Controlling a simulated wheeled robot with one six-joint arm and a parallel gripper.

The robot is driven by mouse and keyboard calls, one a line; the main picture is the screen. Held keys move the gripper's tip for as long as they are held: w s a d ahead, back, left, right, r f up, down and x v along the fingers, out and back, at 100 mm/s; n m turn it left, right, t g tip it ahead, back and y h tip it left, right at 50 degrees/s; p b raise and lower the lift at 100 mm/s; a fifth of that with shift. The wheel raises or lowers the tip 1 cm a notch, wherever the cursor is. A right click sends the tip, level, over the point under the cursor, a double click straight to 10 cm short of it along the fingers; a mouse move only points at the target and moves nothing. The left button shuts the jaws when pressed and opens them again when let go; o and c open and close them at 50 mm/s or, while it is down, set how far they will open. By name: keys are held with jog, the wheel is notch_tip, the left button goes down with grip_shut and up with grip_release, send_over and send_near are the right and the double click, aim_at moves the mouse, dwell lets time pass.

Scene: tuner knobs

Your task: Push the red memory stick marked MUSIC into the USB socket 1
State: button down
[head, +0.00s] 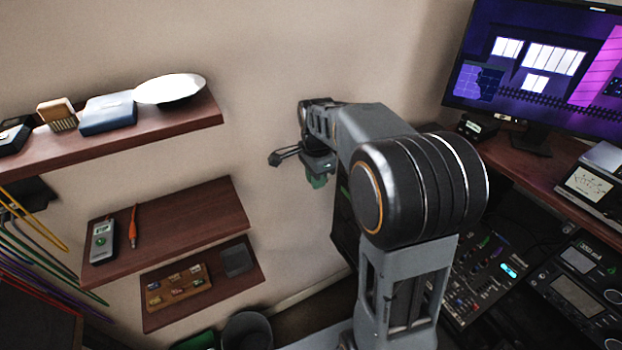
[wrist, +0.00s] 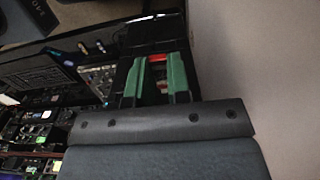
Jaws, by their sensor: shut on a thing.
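My gripper (head: 317,181) hangs in the air near the wall, in the middle of the head view, with its green pads pointing down. In the wrist view the two green fingers (wrist: 157,78) are shut on a small red thing, which I take to be the red memory stick (wrist: 157,59). Only a bit of the stick shows between and beyond the fingers, and its marking cannot be read. In the head view the stick is not distinguishable. I cannot make out USB socket 1 in either view.
A small wooden tray (head: 162,295) with several small items lies on the lowest shelf (head: 240,288). Shelves with a meter (head: 102,242) and a white bowl (head: 170,89) are at left. A mixer (head: 478,287), deck (head: 575,300) and monitor (head: 540,60) are at right.

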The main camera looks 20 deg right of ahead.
jog(key=shift+w+d+p, duration=0.15)
jog(key=shift+d, duration=0.9)
jog(key=shift+w+d+p, duration=0.1)
jog(key=shift+d+p, duration=0.05)
jog(key=shift+d, duration=0.9)
jog(key=shift+w+d+p, duration=0.1)
jog(key=shift+d+p, duration=0.35)
jog(key=shift+d, duration=0.7)
dwell(0.7)
jog(key=c, duration=1)
grip_release()
notch_tip(320, 180, up, 14)
jog(key=shift+b, duration=0.4)
jog(key=shift+f, duration=0.1)
